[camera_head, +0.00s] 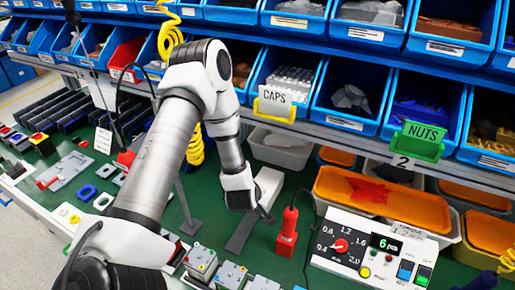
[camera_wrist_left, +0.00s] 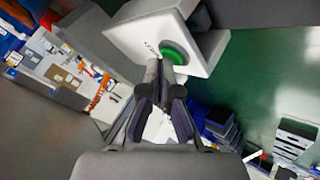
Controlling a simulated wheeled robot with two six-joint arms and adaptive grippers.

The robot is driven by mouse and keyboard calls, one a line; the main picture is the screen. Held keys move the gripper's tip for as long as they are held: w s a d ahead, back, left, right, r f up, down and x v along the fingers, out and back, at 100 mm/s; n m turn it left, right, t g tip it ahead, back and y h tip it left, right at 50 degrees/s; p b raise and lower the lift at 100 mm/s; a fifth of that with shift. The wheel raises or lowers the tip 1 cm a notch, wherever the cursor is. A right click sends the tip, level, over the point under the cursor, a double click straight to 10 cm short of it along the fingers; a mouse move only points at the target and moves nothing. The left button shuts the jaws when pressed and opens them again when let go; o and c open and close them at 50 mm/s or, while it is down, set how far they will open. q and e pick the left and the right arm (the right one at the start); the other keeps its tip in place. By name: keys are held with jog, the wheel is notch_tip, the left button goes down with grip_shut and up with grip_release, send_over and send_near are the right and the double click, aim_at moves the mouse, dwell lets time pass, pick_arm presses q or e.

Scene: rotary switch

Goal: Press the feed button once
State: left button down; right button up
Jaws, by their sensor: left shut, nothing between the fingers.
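In the left wrist view a round green button (camera_wrist_left: 174,52) sits on the face of a white box (camera_wrist_left: 138,36). A small label is printed beside the button, too blurred to read. My left gripper (camera_wrist_left: 165,70) is shut and empty, its tips overlapping the button's lower edge in the picture; I cannot tell whether they touch it. In the head view my left gripper (camera_head: 266,216) is low over the green bench, beside a pale box (camera_head: 268,184) that the wrist partly covers. The green button is hidden there. My right gripper is not in view.
A white control panel (camera_head: 340,266) with a red dial, a display and buttons stands at the right. A red hand tool (camera_head: 287,238) stands between it and my left gripper. Grey blocks (camera_head: 230,275) lie in front. Blue bins (camera_head: 355,95) line the shelf behind.

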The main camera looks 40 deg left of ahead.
pick_arm(q)
jog(key=shift+f, duration=0.15)
dwell(0.3)
jog(key=shift+r+p, duration=0.6)
jog(key=shift+r, duration=0.25)
notch_tip(320, 180, up, 5)
jog(key=p, duration=0.4)
jog(key=shift+r, duration=0.1)
jog(key=shift+f, duration=0.2)
dwell(0.3)
